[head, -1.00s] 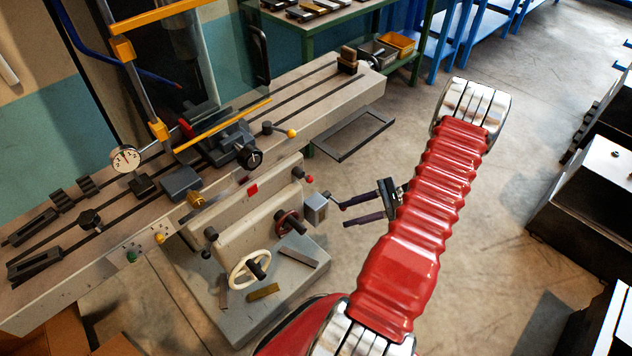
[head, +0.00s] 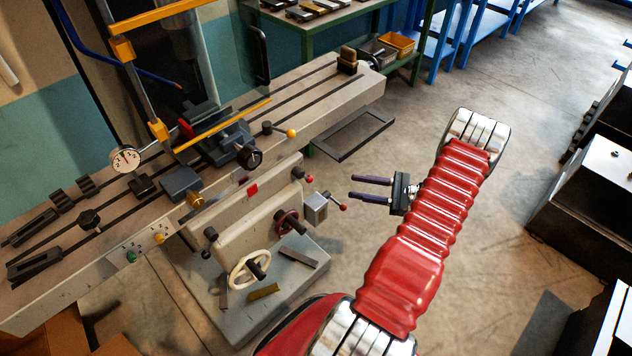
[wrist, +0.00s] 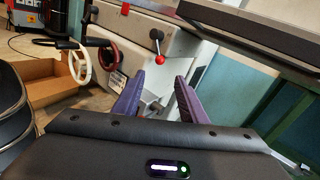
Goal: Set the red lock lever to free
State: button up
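Two short levers with red balls show at the milling machine in the head view. One red-ball lever (head: 309,179) sits on a dark hub on the beige saddle. The other red-ball lever (head: 343,208) sticks out from a small grey box (head: 316,207). I cannot tell which is the lock lever or read any free mark. My gripper (head: 352,187) is open and empty, to the right of both levers and apart from them. In the wrist view a red ball (wrist: 159,60) hangs below its black hub, seen beyond and between my open fingers (wrist: 159,78).
A cream handwheel (head: 249,270) and a dark red handwheel (head: 288,222) stand left of the levers. The machine's long table (head: 330,85) runs above them. A dark tray frame (head: 353,135) juts out above my gripper.

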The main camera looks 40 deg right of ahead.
aim_at(303, 176)
jog(key=x, duration=1.3)
jog(key=shift+w+a+f, duration=0.1)
jog(key=shift+w+a, duration=0.05)
grip_shut()
dwell(0.4)
